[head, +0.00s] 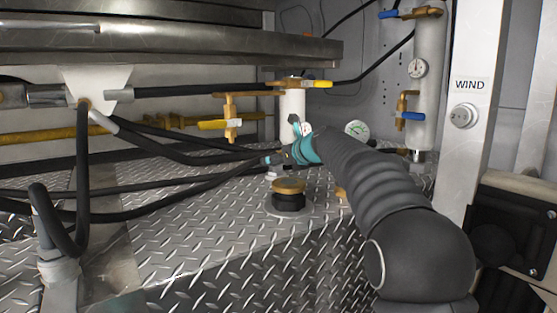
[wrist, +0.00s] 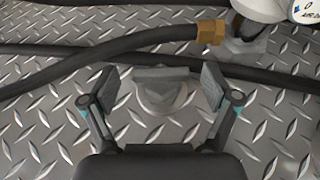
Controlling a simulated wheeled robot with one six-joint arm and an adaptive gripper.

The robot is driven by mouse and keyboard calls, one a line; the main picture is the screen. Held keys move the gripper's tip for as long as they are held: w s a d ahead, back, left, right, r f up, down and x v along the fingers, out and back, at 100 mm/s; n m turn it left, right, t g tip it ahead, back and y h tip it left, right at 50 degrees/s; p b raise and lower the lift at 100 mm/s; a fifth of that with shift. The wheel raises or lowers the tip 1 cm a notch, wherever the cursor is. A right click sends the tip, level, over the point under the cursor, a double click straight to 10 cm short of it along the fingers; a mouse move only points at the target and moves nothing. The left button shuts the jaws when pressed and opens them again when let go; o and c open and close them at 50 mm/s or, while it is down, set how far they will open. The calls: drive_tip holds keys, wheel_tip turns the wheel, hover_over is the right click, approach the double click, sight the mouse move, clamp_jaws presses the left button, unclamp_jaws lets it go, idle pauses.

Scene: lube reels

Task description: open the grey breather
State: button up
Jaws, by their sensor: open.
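The grey breather (wrist: 162,95) shows in the wrist view as a round grey base with a flat grey bar across its top, on the diamond plate. My gripper (wrist: 158,84) is open, with one finger on each side of the bar. A gap shows between each finger pad and the bar, so neither appears to touch it. In the head view my gripper (head: 272,159) is small, low over the plate at the end of my arm. The breather is mostly hidden there, with only a pale bit of base below the gripper.
A black breather with a brass cap (head: 289,195) stands nearer on the diamond plate (head: 190,240). Black hoses (head: 150,182) run close to my gripper and also cross the wrist view (wrist: 100,62). A yellow-handled valve (head: 222,124) and a white post (head: 469,120) stand around.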

drive_tip(key=shift+w, duration=0.1)
drive_tip(key=c, duration=1.1)
drive_tip(key=shift+c, duration=0.2)
drive_tip(key=shift+d+y+p, duration=0.1)
drive_tip(key=shift+y+p, duration=0.2)
drive_tip(key=n+g+y, duration=0.1)
drive_tip(key=n+g+y+p, duration=0.1)
drive_tip(key=n, duration=0.1)
drive_tip(key=shift+w+d+g, duration=0.15)
drive_tip(key=shift+w+g, duration=0.05)
drive_tip(key=shift+g, duration=0.1)
drive_tip(key=shift+w+f+n+g+y, duration=0.1)
drive_tip(key=shift+n+g+y, duration=0.85)
drive_tip(key=shift+n, duration=0.25)
drive_tip(key=shift+n+g+y, duration=0.45)
drive_tip(key=shift+n+g, duration=0.65)
drive_tip(key=shift+g, duration=0.15)
drive_tip(key=o, duration=1.1)
drive_tip(key=shift+w, duration=0.1)
drive_tip(key=shift+o, duration=0.2)
